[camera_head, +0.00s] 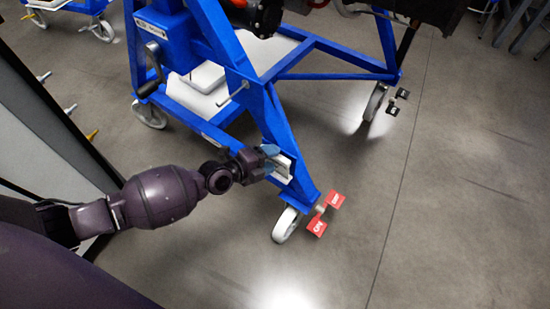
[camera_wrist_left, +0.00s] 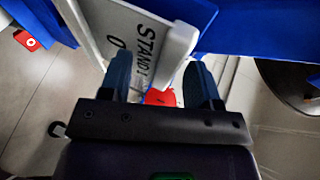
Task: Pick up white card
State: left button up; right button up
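A white card (camera_wrist_left: 125,28) with dark print reading "STAND" sits at a blue beam of the turbine stand in the left wrist view. In the head view the white card (camera_head: 283,168) shows as a small pale piece low on the stand's front leg. My left gripper (camera_head: 270,158) is right at it, coming from the left. In the left wrist view my left gripper (camera_wrist_left: 160,82) has its two blue-grey fingers apart, with the card's lower edge reaching between them. Contact cannot be made out. My right gripper is out of view.
The blue turbine stand (camera_head: 262,110) stands on white casters. A red brake pedal (camera_head: 317,227) sticks out beside the front caster (camera_head: 287,225). A grey panel (camera_head: 40,130) with small knobs is at the left.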

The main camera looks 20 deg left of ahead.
pick_arm(q)
jog(key=c, duration=0.7)
